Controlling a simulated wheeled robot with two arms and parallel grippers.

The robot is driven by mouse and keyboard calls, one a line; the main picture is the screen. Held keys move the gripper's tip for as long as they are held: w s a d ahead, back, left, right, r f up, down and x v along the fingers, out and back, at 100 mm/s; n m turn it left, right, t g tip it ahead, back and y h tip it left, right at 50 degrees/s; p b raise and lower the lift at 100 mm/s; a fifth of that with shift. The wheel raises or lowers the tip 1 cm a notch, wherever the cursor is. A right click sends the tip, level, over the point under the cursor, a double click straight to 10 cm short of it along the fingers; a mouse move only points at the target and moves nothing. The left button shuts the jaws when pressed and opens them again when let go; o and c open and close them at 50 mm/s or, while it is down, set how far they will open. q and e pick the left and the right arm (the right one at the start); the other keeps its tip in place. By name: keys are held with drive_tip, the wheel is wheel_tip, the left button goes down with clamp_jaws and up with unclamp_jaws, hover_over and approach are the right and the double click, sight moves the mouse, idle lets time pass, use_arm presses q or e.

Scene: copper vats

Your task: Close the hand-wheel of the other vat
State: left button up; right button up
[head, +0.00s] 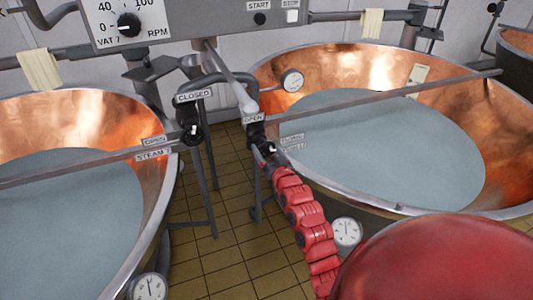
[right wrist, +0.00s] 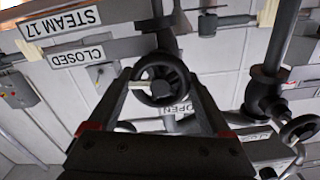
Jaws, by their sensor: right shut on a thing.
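The right vat's dark hand-wheel (head: 267,150) sits on the valve by its near-left rim. My right gripper (head: 269,158) is at this wheel, its arm reaching up from the lower right. In the right wrist view the wheel (right wrist: 162,80) lies between the two fingertips (right wrist: 165,88), which are shut on it. An OPEN sign (head: 253,118) is just above the wheel; two labels (head: 292,142) lie to its right. The left vat's hand-wheel (head: 192,135) stands apart, under a CLOSED sign (head: 193,96). My left gripper is not in view.
The left copper vat (head: 110,105) and right copper vat (head: 505,100) hold pale liquid. Flat bars cross both. Pipes and posts stand between them over a tiled floor (head: 225,225). A control box (head: 185,22) hangs above. Gauges (head: 346,232) sit on the vats.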

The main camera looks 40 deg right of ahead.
drive_tip(key=shift+m, duration=0.6)
drive_tip(key=o, duration=1.2)
drive_tip(key=shift+c, duration=0.2)
drive_tip(key=shift+s+a+f, duration=0.1)
drive_tip(key=shift+s, duration=0.45)
drive_tip(key=b+v, duration=0.2)
drive_tip(key=v, duration=1.4)
drive_tip(key=shift+s, duration=0.2)
